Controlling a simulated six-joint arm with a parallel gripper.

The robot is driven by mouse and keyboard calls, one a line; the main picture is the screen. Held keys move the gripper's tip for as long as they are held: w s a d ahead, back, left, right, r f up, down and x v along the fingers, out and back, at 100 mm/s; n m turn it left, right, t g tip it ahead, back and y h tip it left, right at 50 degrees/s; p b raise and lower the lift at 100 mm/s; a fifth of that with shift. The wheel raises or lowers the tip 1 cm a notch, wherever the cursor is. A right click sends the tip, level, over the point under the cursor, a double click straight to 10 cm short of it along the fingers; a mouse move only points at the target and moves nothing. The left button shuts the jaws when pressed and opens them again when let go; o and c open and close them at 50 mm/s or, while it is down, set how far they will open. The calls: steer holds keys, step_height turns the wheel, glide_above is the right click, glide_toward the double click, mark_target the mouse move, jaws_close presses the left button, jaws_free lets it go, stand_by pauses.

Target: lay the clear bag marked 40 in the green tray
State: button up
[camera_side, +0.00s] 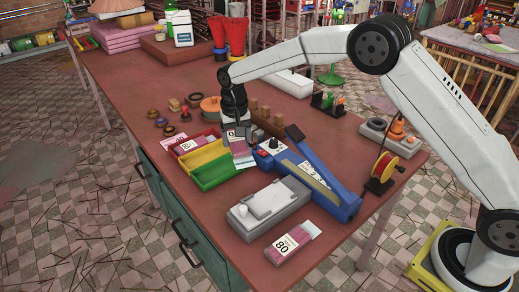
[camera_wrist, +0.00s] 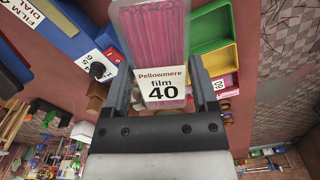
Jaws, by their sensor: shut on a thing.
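My gripper (camera_wrist: 163,92) is shut on the clear bag marked 40 (camera_wrist: 160,58), which holds pink sticks and a white label reading "Pellowmere film 40". In the side view the bag (camera_side: 243,157) hangs tilted below my gripper (camera_side: 234,130), at the right end of the colored trays. The green tray (camera_side: 215,172) is nearest the front of the row and looks empty. It also shows in the wrist view (camera_wrist: 210,27), to the right of the bag. Whether the bag overhangs the tray is hard to tell.
The yellow tray (camera_side: 204,156) looks empty; the red tray (camera_side: 181,139) holds a labelled bag. A blue sealer (camera_side: 315,180) stands right of the trays, a grey machine (camera_side: 268,207) in front. A bag marked 80 (camera_side: 292,243) lies near the front edge.

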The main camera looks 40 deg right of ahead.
mark_target(226, 170)
steer(key=w+f+m, duration=0.7)
steer(key=w+m, duration=0.1)
steer(key=m, duration=0.5)
steer(key=shift+d+f+m, duration=0.2)
steer(key=shift+m, duration=0.2)
steer(key=shift+f, duration=0.15)
steer(key=shift+f, duration=3.35)
steer(key=o, duration=1.3)
